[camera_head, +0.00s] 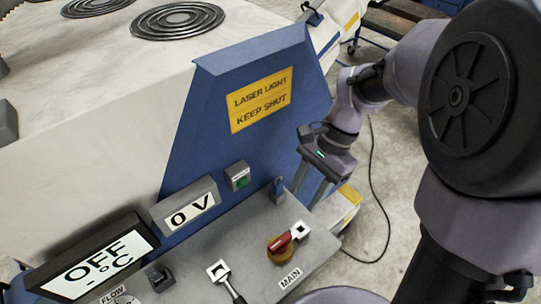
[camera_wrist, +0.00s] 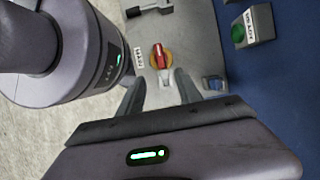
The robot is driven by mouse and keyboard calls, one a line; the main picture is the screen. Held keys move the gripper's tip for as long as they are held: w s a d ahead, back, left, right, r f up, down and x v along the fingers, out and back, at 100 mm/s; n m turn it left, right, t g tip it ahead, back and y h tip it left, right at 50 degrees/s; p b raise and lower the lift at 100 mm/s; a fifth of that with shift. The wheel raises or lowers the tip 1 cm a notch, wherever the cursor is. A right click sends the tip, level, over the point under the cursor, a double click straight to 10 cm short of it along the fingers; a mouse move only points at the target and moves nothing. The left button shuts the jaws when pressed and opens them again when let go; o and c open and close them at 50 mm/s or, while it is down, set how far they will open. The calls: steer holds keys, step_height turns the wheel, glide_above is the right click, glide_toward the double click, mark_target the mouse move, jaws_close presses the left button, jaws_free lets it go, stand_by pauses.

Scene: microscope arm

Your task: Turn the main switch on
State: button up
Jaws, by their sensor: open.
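The main switch (camera_head: 284,240) is a red handle on a round yellow base, on the grey panel (camera_head: 255,235) above a MAIN label. The handle lies slantwise in the head view. In the wrist view the switch (camera_wrist: 160,58) shows just beyond the fingertips, between their lines. My gripper (camera_head: 311,192) is open and empty, pointing down near the panel's far right end, up and to the right of the switch. Its two fingers (camera_wrist: 158,80) show apart in the wrist view, and I see no contact with the switch.
A blue padlock-like part (camera_head: 278,188) and a green button box (camera_head: 238,175) stand near the panel's back edge. A lever (camera_head: 226,280) and a black rocker switch (camera_head: 157,277) sit left of the switch. A blue housing (camera_head: 205,140) rises behind.

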mark_target(281, 240)
steer(key=b+x, duration=0.6)
steer(key=x, duration=1.1)
steer(key=shift+w+d+f, duration=0.1)
steer(key=shift+d, duration=0.05)
steer(key=shift+c, duration=0.2)
jaws_close()
